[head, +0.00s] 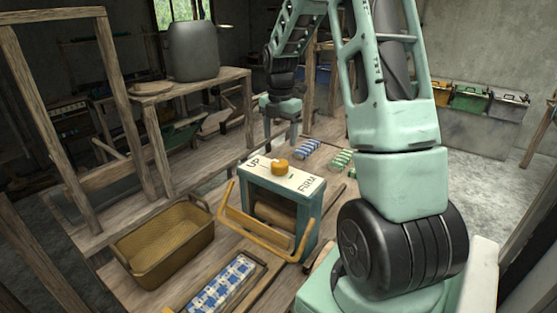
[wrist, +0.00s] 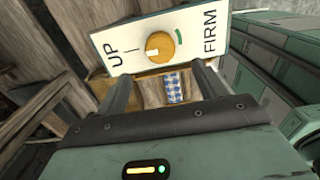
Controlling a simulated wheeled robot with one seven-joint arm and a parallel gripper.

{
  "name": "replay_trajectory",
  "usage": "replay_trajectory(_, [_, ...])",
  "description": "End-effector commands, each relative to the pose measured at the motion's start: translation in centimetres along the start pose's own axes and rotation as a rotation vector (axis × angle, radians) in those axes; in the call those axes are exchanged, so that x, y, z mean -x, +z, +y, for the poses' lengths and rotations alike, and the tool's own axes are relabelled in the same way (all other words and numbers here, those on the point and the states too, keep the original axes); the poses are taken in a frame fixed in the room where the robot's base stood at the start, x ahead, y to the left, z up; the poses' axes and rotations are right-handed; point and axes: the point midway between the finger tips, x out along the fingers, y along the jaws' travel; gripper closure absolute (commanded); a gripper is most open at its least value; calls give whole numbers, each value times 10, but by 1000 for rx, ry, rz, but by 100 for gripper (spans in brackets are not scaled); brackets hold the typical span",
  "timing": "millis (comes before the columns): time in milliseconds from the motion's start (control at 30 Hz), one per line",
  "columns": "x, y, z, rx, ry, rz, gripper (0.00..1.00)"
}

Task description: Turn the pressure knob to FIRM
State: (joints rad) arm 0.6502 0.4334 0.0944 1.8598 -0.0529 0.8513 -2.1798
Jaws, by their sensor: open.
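The pressure knob (head: 280,166) is a round orange-yellow dial on a white panel (head: 300,181) marked UP and FIRM, on top of a teal-framed press. In the wrist view the knob (wrist: 161,46) has a white mark on its UP side, facing a short line on the panel. A green arc lies on the FIRM side. My gripper (head: 281,133) is above and behind the panel in the head view. In the wrist view my gripper (wrist: 164,84) is open and empty, its two fingers spread below the knob in the picture, apparently not touching it.
A wooden bar frame (head: 258,237) juts from the press. Small striped bundles (head: 307,149) lie behind it. Wooden loom posts (head: 112,85) stand at left.

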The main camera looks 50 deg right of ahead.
Motion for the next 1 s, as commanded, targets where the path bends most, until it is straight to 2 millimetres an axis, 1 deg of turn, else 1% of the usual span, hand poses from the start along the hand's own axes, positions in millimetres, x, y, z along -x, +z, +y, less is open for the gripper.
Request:
replay_trajectory(100, [-24,-1,-1,1,-5,4,30])
replay_trajectory(300, [-63,-1,0,0,-4,3,30])
replay_trajectory(400, [-79,-1,-1,-1,-3,3,30])
replay_trajectory(500, [-90,-1,0,-1,-2,2,30])
replay_trajectory(667, [-99,-1,0,-1,-1,1,30])
replay_trajectory(933, [-101,0,0,-1,0,0,30])
replay_trajectory(967, [-101,0,0,-1,0,0,35])
replay_trajectory(1000, [-100,0,0,-1,0,0,46])
